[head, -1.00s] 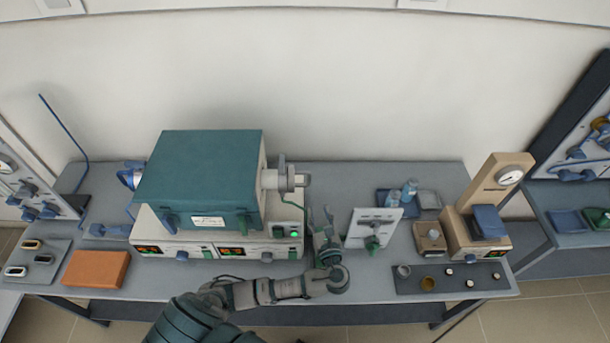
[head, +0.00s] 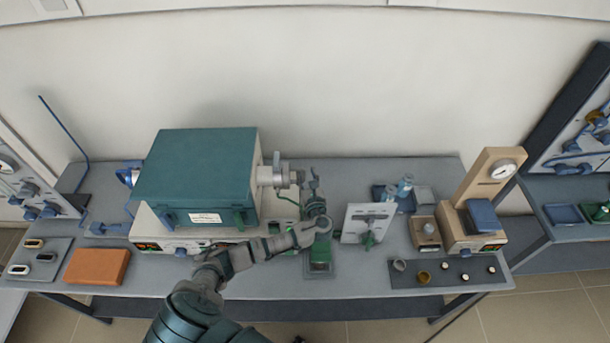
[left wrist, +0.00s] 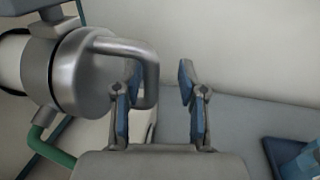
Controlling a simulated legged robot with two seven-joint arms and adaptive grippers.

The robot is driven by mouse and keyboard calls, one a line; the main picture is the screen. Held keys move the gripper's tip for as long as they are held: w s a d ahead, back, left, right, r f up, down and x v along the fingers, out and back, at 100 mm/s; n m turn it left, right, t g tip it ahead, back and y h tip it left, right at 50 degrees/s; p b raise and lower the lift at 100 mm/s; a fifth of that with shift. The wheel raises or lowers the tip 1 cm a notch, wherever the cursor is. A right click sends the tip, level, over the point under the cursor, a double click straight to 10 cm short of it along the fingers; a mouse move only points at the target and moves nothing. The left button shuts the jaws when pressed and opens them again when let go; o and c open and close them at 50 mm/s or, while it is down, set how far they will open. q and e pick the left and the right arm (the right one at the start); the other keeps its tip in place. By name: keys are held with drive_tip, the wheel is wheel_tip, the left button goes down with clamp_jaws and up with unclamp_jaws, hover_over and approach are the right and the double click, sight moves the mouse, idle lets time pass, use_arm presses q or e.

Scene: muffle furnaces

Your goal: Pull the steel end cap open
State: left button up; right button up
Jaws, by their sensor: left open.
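The steel end cap (head: 282,174) sits on the right end of the teal-topped tube furnace (head: 200,175). In the left wrist view the round cap (left wrist: 82,75) fills the left side, with a bent steel handle (left wrist: 150,72) sticking out to the right. My left gripper (head: 313,178) is just right of the cap in the head view. In the left wrist view its jaws (left wrist: 160,85) are open, and the handle's outer bar shows between them, close to the left finger. I cannot tell whether they touch. My right gripper is not in view.
A green tube (left wrist: 55,150) runs below the cap. A white upright panel (head: 368,223) with a green knob stands right of my arm. Bottles (head: 404,186) and a beige gauge stand (head: 490,185) are farther right. An orange block (head: 97,266) lies at the front left.

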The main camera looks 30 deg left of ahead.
use_arm(q)
drive_tip(key=shift+d, duration=0.15)
drive_tip(key=shift+c, duration=0.9)
drive_tip(key=shift+d, duration=0.1)
drive_tip(key=c, duration=0.4)
drive_tip(key=shift+a, duration=0.25)
clamp_jaws()
drive_tip(key=shift+s+a, duration=0.15)
drive_tip(key=shift+a, duration=0.2)
drive_tip(key=shift+s+a, duration=0.15)
drive_tip(key=shift+a, duration=0.3)
drive_tip(key=shift+d, duration=0.2)
drive_tip(key=w+d, duration=0.2)
drive_tip(key=d, duration=0.2)
drive_tip(key=shift+w+d+f, duration=0.1)
drive_tip(key=shift+w+d, duration=0.1)
drive_tip(key=shift+w, duration=0.2)
drive_tip(key=shift+o, duration=2.4)
unclamp_jaws()
drive_tip(key=shift+a, duration=0.1)
drive_tip(key=shift+o, duration=0.5)
drive_tip(key=shift+w+a+f, duration=0.1)
drive_tip(key=shift+w+f, duration=0.05)
drive_tip(key=v, duration=1.1)
drive_tip(key=shift+s+f, duration=0.15)
drive_tip(key=shift+s, duration=0.05)
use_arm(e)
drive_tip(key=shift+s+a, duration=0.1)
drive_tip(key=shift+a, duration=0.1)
